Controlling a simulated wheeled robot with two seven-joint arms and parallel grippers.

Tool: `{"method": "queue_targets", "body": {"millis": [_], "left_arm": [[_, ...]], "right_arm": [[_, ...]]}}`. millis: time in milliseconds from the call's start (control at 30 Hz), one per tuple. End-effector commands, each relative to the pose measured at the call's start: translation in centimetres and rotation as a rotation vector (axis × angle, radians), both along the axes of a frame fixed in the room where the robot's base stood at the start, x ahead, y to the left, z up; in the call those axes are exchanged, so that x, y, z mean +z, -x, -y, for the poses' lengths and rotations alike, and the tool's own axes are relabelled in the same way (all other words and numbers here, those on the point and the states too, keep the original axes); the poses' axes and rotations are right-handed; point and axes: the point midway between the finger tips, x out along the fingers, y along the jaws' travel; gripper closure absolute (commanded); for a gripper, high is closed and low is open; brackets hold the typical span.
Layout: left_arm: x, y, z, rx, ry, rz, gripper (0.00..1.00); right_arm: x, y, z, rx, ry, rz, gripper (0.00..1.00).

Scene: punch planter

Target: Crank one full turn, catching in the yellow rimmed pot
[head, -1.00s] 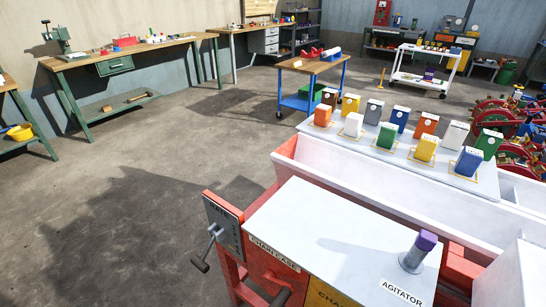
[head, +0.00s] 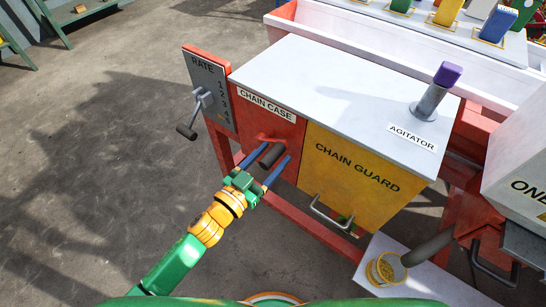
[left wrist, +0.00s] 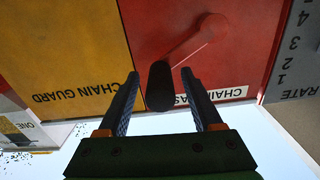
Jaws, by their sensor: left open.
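The crank is a red arm (head: 270,138) with a dark grip (head: 271,156) on the red chain case (head: 262,110). My left gripper (head: 272,164) is open, its two blue fingers on either side of the grip. In the left wrist view the dark grip (left wrist: 160,88) lies between the open fingertips (left wrist: 160,75), with visible gaps; I cannot tell whether it touches either finger. The yellow rimmed pot (head: 372,271) stands on a white board (head: 408,289) under a grey spout (head: 430,247). It holds yellowish grains. My right gripper is not in view.
The yellow chain guard (head: 345,175) with a metal handle (head: 333,214) is right of the crank. A rate lever (head: 195,112) sticks out at left. A purple-topped agitator knob (head: 436,90) stands on the white top. Open floor (head: 110,150) lies left.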

Motion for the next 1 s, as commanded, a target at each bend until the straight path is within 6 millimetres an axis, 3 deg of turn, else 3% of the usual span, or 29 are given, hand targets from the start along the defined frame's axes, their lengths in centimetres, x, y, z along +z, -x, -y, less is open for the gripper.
{"method": "queue_targets", "body": {"millis": [267,367,533,1000], "left_arm": [[-0.02,-0.52,0.36,0.001,0.000,-0.001,0.33],[-0.03,-0.51,0.36,0.001,0.000,-0.001,0.55],[-0.04,-0.51,0.34,0.001,0.000,-0.001,1.00],[-0.07,-0.49,0.33,0.001,0.000,-0.002,1.00]], "right_arm": [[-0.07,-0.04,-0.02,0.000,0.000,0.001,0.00],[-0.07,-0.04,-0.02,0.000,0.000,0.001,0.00],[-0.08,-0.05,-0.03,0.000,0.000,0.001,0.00],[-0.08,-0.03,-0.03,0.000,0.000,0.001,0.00]]}}
